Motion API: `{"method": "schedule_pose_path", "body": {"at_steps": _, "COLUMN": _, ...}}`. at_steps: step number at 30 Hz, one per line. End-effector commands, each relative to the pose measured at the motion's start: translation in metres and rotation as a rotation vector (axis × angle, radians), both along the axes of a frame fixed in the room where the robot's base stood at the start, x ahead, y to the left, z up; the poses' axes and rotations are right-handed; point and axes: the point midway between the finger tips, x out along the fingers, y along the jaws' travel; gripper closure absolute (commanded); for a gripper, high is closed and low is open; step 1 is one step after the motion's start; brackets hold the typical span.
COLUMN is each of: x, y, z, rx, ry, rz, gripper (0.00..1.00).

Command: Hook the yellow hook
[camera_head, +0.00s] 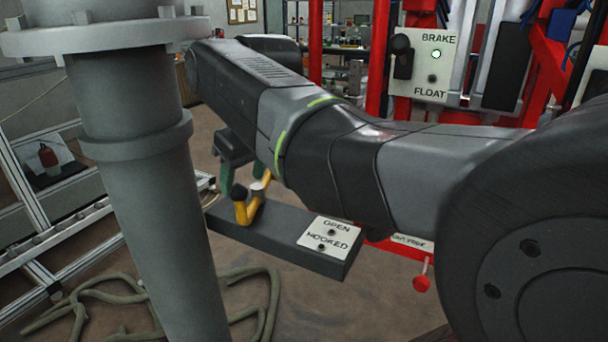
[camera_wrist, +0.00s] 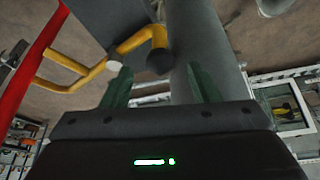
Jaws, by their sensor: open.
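The yellow hook (camera_head: 249,211) with a black knob stands at the far end of a dark grey bar. In the wrist view the yellow hook (camera_wrist: 136,39) comes off the bar, and its black knob (camera_wrist: 158,61) lies just ahead of the fingertips, roughly midway between them. A second yellow rod (camera_wrist: 78,71) with a pale end cap lies left of the knob. My gripper (camera_head: 243,172) is just above the hook; in the wrist view my gripper (camera_wrist: 160,86) has its two green fingers spread apart, with nothing between them. Exact contact is hidden.
The OPEN/HOOKED plate (camera_head: 331,235) sits on the bar's near end; neither indicator looks lit. On the BRAKE/FLOAT panel (camera_head: 421,65), the BRAKE light is lit. A thick grey post (camera_head: 150,170) stands at left. A hose (camera_head: 255,275) lies on the floor. Red frame posts (camera_head: 379,60) stand behind.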

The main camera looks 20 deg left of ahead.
Motion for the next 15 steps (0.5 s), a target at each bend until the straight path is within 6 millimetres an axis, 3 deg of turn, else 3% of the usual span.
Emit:
{"method": "schedule_pose_path", "body": {"at_steps": 6, "x": 0.008, "y": 0.015, "z": -0.043, "rx": -0.005, "ry": 0.003, "rz": 0.001, "gripper": 0.45}}
{"method": "schedule_pose_path", "body": {"at_steps": 15, "x": 0.015, "y": 0.027, "z": -0.075, "rx": -0.001, "ry": 0.0, "rz": 0.001, "gripper": 0.45}}
